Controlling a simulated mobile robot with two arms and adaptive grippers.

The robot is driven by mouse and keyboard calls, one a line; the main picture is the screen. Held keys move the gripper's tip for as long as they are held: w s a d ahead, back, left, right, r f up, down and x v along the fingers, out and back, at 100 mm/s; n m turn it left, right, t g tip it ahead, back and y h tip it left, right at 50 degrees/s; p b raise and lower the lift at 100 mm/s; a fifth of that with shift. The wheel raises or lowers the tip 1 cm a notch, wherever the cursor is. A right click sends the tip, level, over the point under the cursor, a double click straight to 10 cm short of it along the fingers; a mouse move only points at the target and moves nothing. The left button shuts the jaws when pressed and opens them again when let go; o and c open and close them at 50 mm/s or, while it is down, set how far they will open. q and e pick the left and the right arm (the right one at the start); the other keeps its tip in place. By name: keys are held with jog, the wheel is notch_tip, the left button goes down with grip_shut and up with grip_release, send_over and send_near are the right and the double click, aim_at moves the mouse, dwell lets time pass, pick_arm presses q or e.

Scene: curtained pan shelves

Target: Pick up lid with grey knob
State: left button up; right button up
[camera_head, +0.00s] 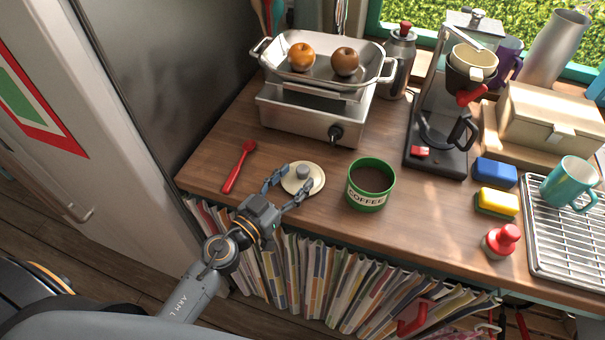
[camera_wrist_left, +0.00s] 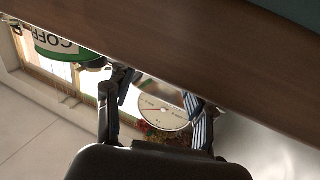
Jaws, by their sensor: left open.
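The lid (camera_head: 290,184) is a small cream disc with a grey knob (camera_head: 303,171) on top. It lies on the wooden counter, left of the green coffee can (camera_head: 371,197). My left gripper (camera_head: 298,177) is open, its two fingers spread over the lid on either side of the knob; whether they touch it I cannot tell. In the left wrist view the open fingers (camera_wrist_left: 160,92) frame a pale round disc with dial-like marks; I cannot tell if this is the lid. The coffee can (camera_wrist_left: 62,48) appears upside down there. My right gripper is not in view.
A red spoon (camera_head: 240,166) lies left of the lid. A stove (camera_head: 312,117) with a pan stands behind, a coffee maker (camera_head: 437,150) to the right. Sponges, a red-knobbed object (camera_head: 502,241) and a rack (camera_head: 575,262) are further right. Books stand below the counter edge.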

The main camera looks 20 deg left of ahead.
aim_at(299, 173)
pick_arm(q)
jog(key=x, duration=0.4)
jog(key=shift+a+r, duration=0.1)
jog(key=shift+w, duration=0.15)
jog(key=shift+c, duration=0.8)
grip_shut()
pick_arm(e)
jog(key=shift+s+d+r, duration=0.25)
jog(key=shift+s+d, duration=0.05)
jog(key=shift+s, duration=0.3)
pick_arm(q)
jog(key=shift+r+p, duration=0.1)
jog(key=shift+p, duration=0.2)
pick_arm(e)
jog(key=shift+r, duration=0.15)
